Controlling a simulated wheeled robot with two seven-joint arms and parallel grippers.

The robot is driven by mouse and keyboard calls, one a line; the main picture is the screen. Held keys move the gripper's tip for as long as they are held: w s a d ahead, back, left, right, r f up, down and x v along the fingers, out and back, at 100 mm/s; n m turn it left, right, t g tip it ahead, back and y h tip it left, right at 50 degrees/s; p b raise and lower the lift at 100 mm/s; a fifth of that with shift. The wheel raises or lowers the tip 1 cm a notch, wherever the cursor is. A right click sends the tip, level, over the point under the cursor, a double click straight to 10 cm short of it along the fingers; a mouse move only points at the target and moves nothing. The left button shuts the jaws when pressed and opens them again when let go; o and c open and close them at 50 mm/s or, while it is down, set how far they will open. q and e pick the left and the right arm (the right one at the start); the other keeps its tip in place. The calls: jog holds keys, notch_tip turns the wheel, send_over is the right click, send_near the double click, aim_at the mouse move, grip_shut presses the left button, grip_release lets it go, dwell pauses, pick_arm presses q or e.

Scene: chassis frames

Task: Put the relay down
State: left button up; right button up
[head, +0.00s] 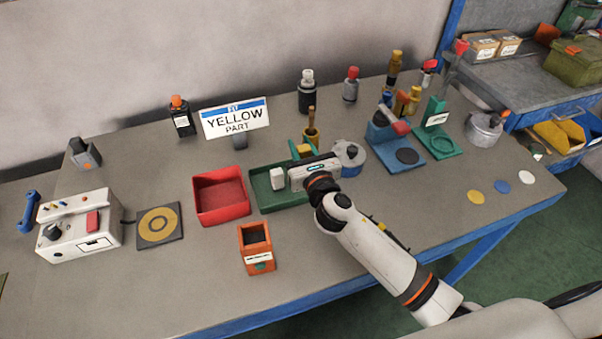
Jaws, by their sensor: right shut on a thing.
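My right gripper (304,172) comes in from the lower right and is over the right part of the green tray (264,203). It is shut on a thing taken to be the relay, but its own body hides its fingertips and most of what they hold. A small white block (277,178) shows at the left of the gripper, in or just above the tray. I cannot tell whether it touches the gripper. Green upright pieces (294,149) show just behind the gripper. My left gripper is not in view.
A red bin (221,197) stands left of the tray, and an orange box (257,249) in front. A sign reading YELLOW PART (235,119) stands behind.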

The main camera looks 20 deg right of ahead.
jog(key=f, duration=0.2)
jog(key=f+b, duration=0.1)
jog(key=shift+s+f, duration=0.25)
jog(key=shift+f, duration=0.45)
notch_tip(320, 180, down, 4)
jog(key=shift+w+r+b, duration=0.1)
jog(key=shift+r+b, duration=0.15)
jog(key=shift+b, duration=0.85)
jog(key=shift+f, duration=0.3)
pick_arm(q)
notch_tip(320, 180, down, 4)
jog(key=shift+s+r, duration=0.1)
pick_arm(e)
jog(key=shift+f+b, duration=0.2)
jog(key=shift+b, duration=0.1)
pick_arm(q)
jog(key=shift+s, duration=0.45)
pick_arm(e)
jog(key=o, duration=1)
jog(key=shift+r, duration=0.1)
jog(key=shift+c, duration=0.2)
